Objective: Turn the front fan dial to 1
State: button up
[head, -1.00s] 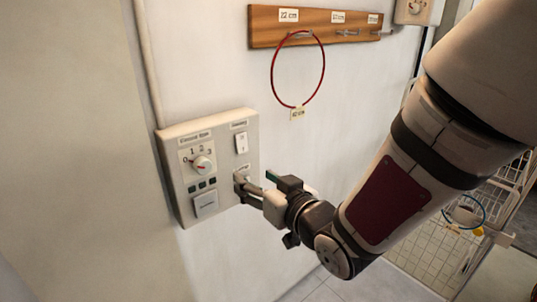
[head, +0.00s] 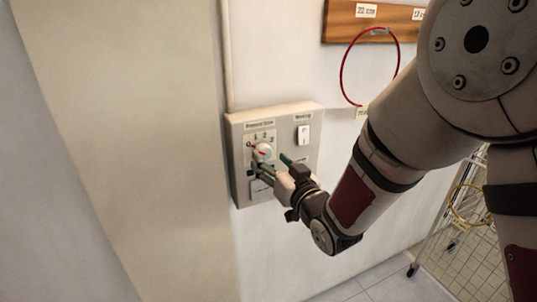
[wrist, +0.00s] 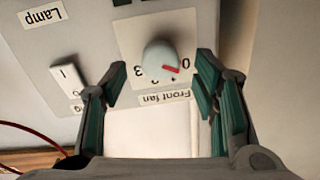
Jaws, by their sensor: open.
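The front fan dial (wrist: 163,60) is a round pale knob with a red pointer, on a wall panel (head: 239,186). In the wrist view it appears upside down, above the label "Front fan" (wrist: 164,97). Its pointer is at or close to the 0 side; the exact position is hard to read. My gripper (wrist: 161,78) is open, with one finger on each side of the dial and the dial between and slightly ahead of the tips. I cannot tell whether either finger touches it. In the head view, my gripper (head: 269,167) partly covers the panel's lower part.
A white rocker switch (head: 303,134) sits right of the dial; it also shows in the wrist view (wrist: 67,76). A red ring (head: 343,78) hangs from a wooden rack (head: 343,32) above. A wire cart (head: 462,225) stands at right. The wall left of the panel is clear.

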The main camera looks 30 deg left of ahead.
aim_at(266, 155)
jog(key=shift+x, duration=1.6)
jog(key=c, duration=1.2)
jog(key=shift+o, duration=0.2)
jog(key=m+b, duration=0.3)
jog(key=shift+w+f+m, duration=0.1)
jog(key=shift+m, duration=0.2)
jog(key=shift+m+b, duration=1.4)
jog(key=shift+m, duration=0.6)
